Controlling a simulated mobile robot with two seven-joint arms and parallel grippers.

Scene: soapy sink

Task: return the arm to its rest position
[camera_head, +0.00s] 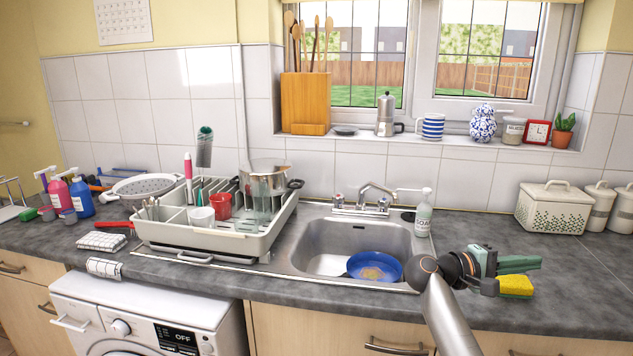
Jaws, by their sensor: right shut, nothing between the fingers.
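My right gripper (520,264) is at the right of the head view, over the counter to the right of the sink. Its greenish fingers point right and are shut with nothing between them. My right arm comes up from the bottom edge and covers part of the sink's front right corner. A yellow sponge (515,286) lies on the counter just below the fingers in the picture. A blue plate (375,267) with a brownish patch rests in the sink (325,240). My left gripper is not in view.
A cream dish rack (215,241) with a pot, cups and cutlery stands left of the sink. A soap bottle (423,215) stands behind the sink. A white box (553,210) and canisters stand at the back right. The counter right of the sponge is clear.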

